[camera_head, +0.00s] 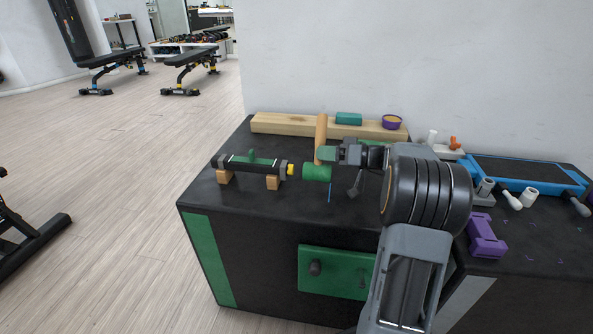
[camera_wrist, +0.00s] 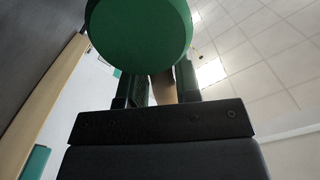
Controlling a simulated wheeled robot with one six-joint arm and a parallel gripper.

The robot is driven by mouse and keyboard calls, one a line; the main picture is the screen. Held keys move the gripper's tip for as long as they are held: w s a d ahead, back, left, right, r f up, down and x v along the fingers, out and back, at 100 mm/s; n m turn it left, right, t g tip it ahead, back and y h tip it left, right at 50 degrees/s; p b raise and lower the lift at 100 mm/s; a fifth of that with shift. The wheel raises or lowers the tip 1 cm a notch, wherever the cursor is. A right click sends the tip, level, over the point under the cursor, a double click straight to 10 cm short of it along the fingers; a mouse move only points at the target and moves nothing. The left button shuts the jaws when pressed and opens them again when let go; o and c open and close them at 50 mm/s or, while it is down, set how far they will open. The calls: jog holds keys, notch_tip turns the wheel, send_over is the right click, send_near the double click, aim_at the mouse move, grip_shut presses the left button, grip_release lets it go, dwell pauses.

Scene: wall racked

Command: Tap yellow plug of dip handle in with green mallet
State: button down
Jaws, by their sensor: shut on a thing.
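The dip handle (camera_head: 250,163) is a dark bar with a green part on top. It lies across two wooden blocks on the black bench top. Its yellow plug (camera_head: 291,169) sticks out at its right end. My gripper (camera_head: 326,154) is shut on the wooden handle of the green mallet (camera_head: 316,173). The handle stands up with the head at the bottom, just right of the plug, with a small gap seeming to lie between them. In the wrist view the round green mallet head (camera_wrist: 140,32) fills the top, and the handle passes between the fingers (camera_wrist: 163,90).
Behind lies a long wooden beam (camera_head: 285,124) with a green block (camera_head: 348,119) and a purple bowl (camera_head: 392,122). To the right are a blue tray (camera_head: 525,173), white fittings and a purple bracket (camera_head: 485,236). The bench's front left top is clear.

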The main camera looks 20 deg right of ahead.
jog(key=shift+v, duration=2.4)
